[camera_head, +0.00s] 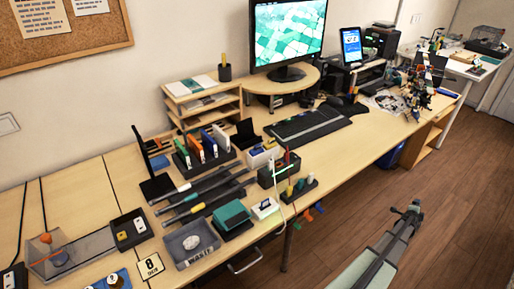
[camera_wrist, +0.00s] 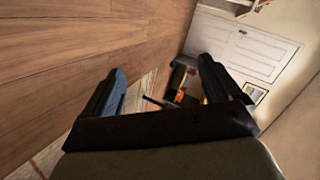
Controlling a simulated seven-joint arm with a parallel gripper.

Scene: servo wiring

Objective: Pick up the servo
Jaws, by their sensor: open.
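My gripper (camera_head: 414,209) is open and empty. It hangs over the wooden floor, to the right of the desk's front edge and well apart from everything on the desk. In the wrist view my gripper (camera_wrist: 163,72) shows two dark fingers spread wide with nothing between them. I cannot make out for certain which thing is the servo. Small parts stand near the desk's front edge: a white block with a dark slot (camera_head: 265,208), a dark stand with yellow and green pieces (camera_head: 300,188), and a dark box with a thin green cable (camera_head: 279,170).
The desk (camera_head: 345,153) carries a keyboard (camera_head: 308,126), a monitor (camera_head: 287,35), a rack of coloured cases (camera_head: 205,150), a green-topped box (camera_head: 231,216) and a grey tray (camera_head: 191,242). Coloured pieces (camera_head: 308,214) show beyond the front edge. The floor (camera_head: 340,225) around my arm is clear.

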